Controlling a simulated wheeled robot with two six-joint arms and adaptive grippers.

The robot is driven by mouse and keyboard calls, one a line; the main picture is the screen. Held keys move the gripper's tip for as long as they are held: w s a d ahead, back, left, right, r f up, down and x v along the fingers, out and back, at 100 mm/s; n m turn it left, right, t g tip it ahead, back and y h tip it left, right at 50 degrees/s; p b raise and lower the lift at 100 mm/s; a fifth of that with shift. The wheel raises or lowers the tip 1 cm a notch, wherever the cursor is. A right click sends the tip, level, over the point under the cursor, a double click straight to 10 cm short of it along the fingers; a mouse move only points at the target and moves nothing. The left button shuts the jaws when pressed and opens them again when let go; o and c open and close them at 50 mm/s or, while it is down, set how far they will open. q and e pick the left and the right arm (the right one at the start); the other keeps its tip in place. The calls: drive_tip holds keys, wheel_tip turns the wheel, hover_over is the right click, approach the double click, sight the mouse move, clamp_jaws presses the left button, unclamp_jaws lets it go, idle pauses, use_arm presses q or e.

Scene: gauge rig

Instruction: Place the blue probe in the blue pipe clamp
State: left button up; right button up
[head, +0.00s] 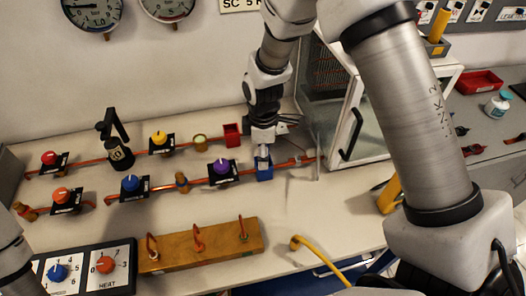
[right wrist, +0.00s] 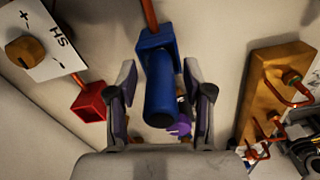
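The blue pipe clamp (head: 264,172) is a square block on the lower copper pipe, right of the purple knob. In the right wrist view the clamp (right wrist: 154,40) has the blue probe (right wrist: 161,88), a thick cylinder, standing with its far end in it. My right gripper (head: 263,143) is above the clamp. In the right wrist view its fingers (right wrist: 162,92) stand on either side of the probe, with narrow gaps showing. It looks open around the probe. How deep the probe sits is hidden. My left gripper is out of view; only part of my left arm shows at lower left.
A red clamp (head: 232,134) is close by, up and left, and the purple knob (head: 222,166) is just left. A glass-fronted cabinet (head: 352,118) stands to the right. A wooden block with hooks (head: 200,250) lies in front. The bench between is clear.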

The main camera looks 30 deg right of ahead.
wheel_tip(320, 180, up, 12)
drive_tip(key=shift+r+b, duration=0.2)
drive_tip(key=shift+b, duration=0.4)
